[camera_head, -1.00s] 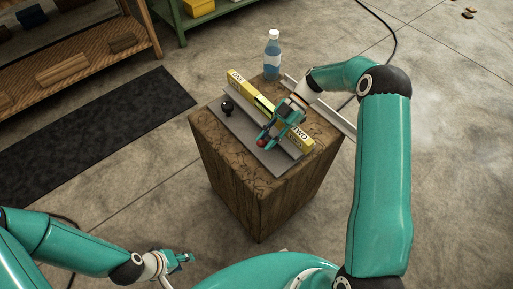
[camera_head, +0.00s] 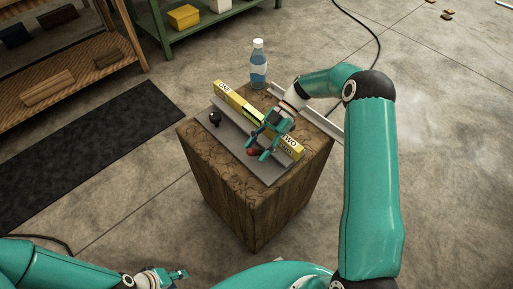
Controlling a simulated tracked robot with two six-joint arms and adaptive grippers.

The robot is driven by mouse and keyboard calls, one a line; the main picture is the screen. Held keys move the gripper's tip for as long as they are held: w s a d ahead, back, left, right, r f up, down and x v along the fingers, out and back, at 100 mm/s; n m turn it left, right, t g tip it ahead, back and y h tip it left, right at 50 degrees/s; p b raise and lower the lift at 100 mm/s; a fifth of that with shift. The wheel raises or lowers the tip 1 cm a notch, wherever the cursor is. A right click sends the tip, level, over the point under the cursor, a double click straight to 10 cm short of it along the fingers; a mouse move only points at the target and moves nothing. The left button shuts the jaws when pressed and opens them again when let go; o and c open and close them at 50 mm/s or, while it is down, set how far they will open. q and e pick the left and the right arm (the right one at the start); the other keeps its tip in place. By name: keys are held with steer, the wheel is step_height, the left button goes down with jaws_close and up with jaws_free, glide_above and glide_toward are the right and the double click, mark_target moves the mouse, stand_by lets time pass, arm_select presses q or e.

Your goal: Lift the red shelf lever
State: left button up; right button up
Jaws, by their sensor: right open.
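The red lever's knob (camera_head: 253,152) shows at the front of a grey plate (camera_head: 233,141) on a wooden block. Its stem is hidden by my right gripper (camera_head: 258,148). That gripper is open, with its fingers down around or just beside the red knob; I cannot tell whether they touch it. A black knob (camera_head: 214,118) stands upright at the left of the same plate. A yellow labelled bar (camera_head: 234,99), marked ONE at its left and TWO at its right, runs behind both. My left gripper (camera_head: 181,274) is low at the bottom left, away from the block, too small to judge.
A water bottle (camera_head: 259,66) stands at the block's back corner. A grey rail (camera_head: 318,122) runs along the back right. A dark mat (camera_head: 95,150) lies on the floor at left. A wooden shelf (camera_head: 75,75) and a green shelf (camera_head: 195,30) stand behind.

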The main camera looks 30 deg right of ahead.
steer(key=shift+d+r, duration=0.1)
steer(key=v, duration=1.1)
steer(key=shift+d, duration=0.35)
steer(key=shift+r, duration=0.1)
steer(key=shift+w+r, duration=0.1)
stand_by(0.4)
